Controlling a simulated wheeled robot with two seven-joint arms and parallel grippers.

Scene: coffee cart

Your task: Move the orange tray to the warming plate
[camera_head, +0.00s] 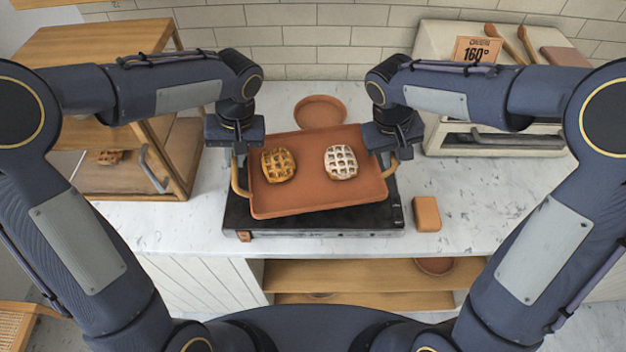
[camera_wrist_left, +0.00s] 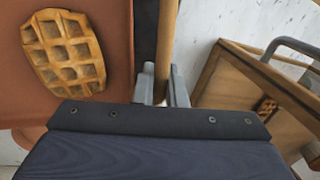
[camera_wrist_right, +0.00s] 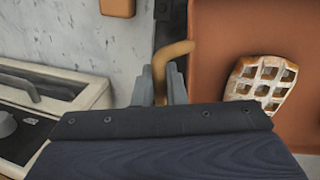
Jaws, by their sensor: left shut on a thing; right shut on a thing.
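The orange tray (camera_head: 315,199) is over the black warming plate (camera_head: 300,222) on the marble counter, slightly tilted in the head view. It carries a golden waffle (camera_head: 278,165) on the left and a white-dusted waffle (camera_head: 341,162) on the right. My left gripper (camera_head: 240,165) is shut on the tray's left handle, which shows in the left wrist view (camera_wrist_left: 165,50). My right gripper (camera_head: 388,160) is shut on the right handle, seen in the right wrist view (camera_wrist_right: 165,65). Whether the tray touches the plate I cannot tell.
A round terracotta dish (camera_head: 320,111) lies behind the tray. A small orange-brown block (camera_head: 426,213) is right of the plate. A wooden cabinet (camera_head: 185,165) with a handle stands left; a cream oven (camera_head: 470,137) with a 160° sign (camera_head: 476,50) stands right.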

